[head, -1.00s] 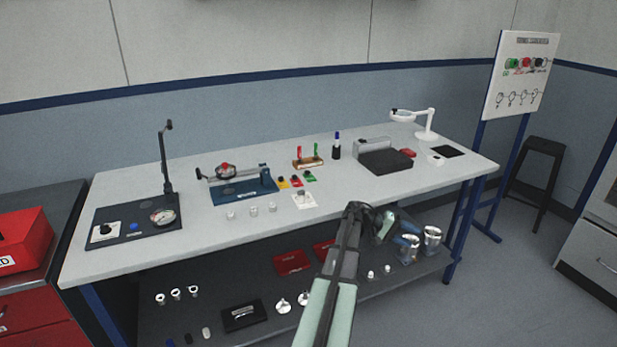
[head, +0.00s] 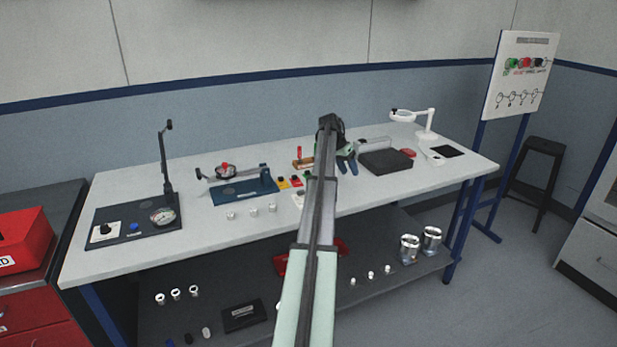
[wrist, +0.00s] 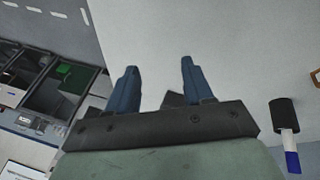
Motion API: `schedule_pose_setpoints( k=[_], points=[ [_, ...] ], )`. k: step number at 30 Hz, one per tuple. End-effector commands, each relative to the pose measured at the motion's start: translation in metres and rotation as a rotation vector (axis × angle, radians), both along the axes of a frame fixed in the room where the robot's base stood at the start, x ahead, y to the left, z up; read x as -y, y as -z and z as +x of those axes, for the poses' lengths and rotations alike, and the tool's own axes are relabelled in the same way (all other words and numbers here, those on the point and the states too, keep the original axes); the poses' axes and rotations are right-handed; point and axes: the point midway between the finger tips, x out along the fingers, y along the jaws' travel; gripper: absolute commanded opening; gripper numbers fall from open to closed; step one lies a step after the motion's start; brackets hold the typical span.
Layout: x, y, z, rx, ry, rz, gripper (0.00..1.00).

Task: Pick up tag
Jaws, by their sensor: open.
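No object is plainly recognisable as the tag. Small yellow, red and green pieces with dark tops (head: 290,182) lie on the bench, partly hidden behind my arm. My gripper (head: 346,163) is over the middle of the bench, to the right of these pieces and left of the black block. In the wrist view, its two blue fingers (wrist: 158,85) are spread and empty, with a bare pale surface beyond them.
A blue fixture (head: 240,190) and a dark gauge plate (head: 135,228) stand on the left of the bench. Small metal parts (head: 252,211) lie near the front edge.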

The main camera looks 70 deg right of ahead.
Motion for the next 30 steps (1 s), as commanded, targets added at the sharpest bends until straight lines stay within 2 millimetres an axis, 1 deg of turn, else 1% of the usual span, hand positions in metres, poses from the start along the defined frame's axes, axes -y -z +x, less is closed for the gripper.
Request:
schedule_pose_setpoints(
  k=[1,2,3,5,6,9,12,16,20,23,30],
  points=[
    [0.020,-0.014,0.036,0.073,0.060,-0.006,0.51],
    [0.024,-0.020,0.054,0.115,0.101,-0.005,0.51],
    [0.028,-0.029,0.077,0.167,0.152,-0.003,0.51],
    [0.033,-0.041,0.108,0.236,0.223,0.008,0.51],
    [0.035,-0.049,0.127,0.275,0.265,0.017,0.51],
    [0.038,-0.066,0.162,0.348,0.350,0.042,0.51],
    [0.038,-0.077,0.185,0.388,0.403,0.063,0.51],
    [0.037,-0.080,0.195,0.410,0.433,0.074,0.51],
    [0.035,-0.071,0.195,0.411,0.436,0.076,0.51],
    [0.035,-0.059,0.195,0.410,0.436,0.076,0.51],
    [0.035,-0.018,0.194,0.410,0.435,0.075,0.51]
  ],
)
